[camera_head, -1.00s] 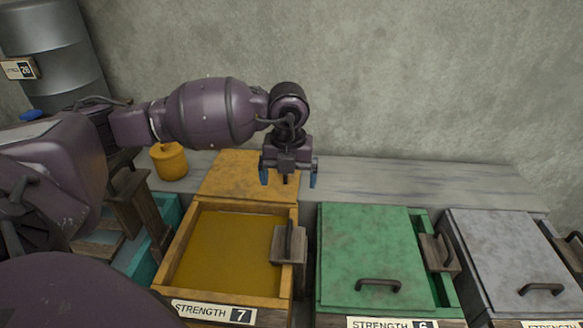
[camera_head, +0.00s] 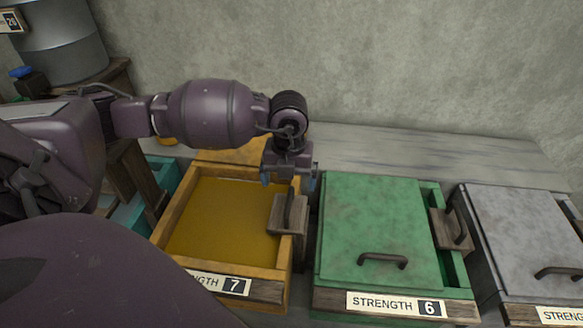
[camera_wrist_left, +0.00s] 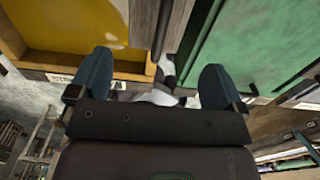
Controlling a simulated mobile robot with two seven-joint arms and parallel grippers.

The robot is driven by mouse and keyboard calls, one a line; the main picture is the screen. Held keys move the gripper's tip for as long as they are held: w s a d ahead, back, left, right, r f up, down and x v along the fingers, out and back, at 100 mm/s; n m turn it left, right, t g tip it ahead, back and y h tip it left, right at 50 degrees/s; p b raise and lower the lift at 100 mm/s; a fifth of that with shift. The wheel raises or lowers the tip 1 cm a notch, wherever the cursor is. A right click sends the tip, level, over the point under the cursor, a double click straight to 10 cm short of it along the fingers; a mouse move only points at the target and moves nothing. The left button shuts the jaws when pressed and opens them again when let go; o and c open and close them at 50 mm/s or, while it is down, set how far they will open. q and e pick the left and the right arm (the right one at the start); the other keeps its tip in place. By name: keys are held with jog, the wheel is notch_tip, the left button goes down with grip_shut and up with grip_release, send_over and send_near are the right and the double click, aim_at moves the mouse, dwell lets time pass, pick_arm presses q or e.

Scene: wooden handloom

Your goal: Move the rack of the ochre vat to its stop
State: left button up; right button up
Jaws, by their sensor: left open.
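The ochre vat (camera_head: 172,222) is an open wooden box of yellow-brown liquid, labelled strength 7. Its lid appears folded back behind it. Its rack (camera_head: 285,228), a grey-brown wooden block with a dark upright handle (camera_head: 291,206), sits at the vat's right rim. My left gripper (camera_head: 290,183) is open and empty, pointing down just behind and above the handle. In the left wrist view, the rack (camera_wrist_left: 143,22) and its dark handle (camera_wrist_left: 163,28) lie ahead of the open fingers (camera_wrist_left: 157,78), roughly midway between them. No contact shows. My right gripper is not in view.
A green vat (camera_head: 375,225) with its lid shut, labelled strength 6, stands close on the right, with its own rack (camera_head: 450,230). A grey vat (camera_head: 525,240) is farther right. A teal vat (camera_head: 130,215) is at left. The bench behind is clear on the right.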

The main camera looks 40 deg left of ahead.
aim_at(289, 199)
pick_arm(q)
notch_tip(289, 199, down, 7)
jog(key=shift+r+b, duration=0.15)
jog(key=shift+b, duration=0.65)
jog(key=shift+f, duration=0.4)
jog(key=shift+c, duration=0.4)
